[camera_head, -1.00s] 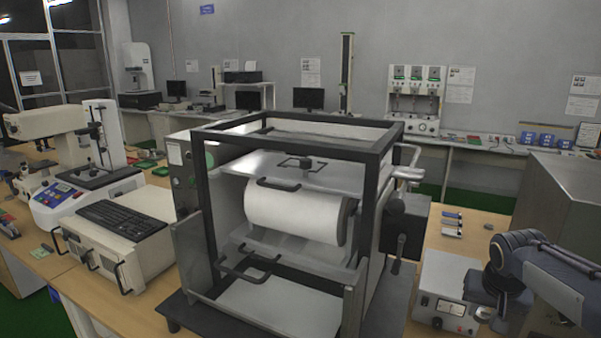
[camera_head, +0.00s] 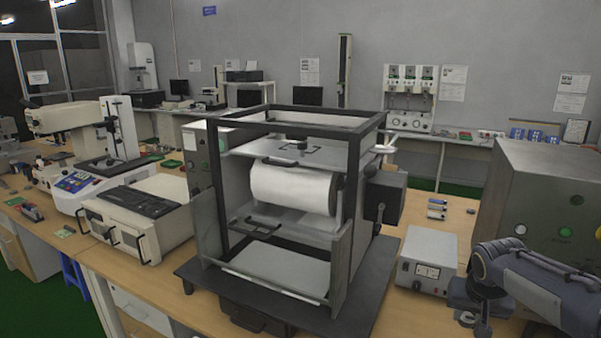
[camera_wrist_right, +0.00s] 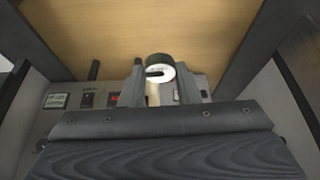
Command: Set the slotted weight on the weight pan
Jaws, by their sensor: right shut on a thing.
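In the right wrist view, my right gripper (camera_wrist_right: 160,88) is shut on a small round pale weight (camera_wrist_right: 160,67) with a dark slot-like mark across its face. The weight sits at the fingertips, above a wooden surface and an instrument panel. In the head view, my right gripper (camera_head: 474,318) is at the lower right edge, in front of the grey power box; the weight cannot be made out there. My left gripper is not in view. I cannot identify the weight pan in either view.
A dark-framed machine with a white roller (camera_head: 292,190) fills the middle of the bench. A grey power box (camera_head: 427,262) stands to its right, and a large metal cabinet (camera_head: 545,190) is behind my right arm. A beige instrument (camera_head: 140,215) stands left.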

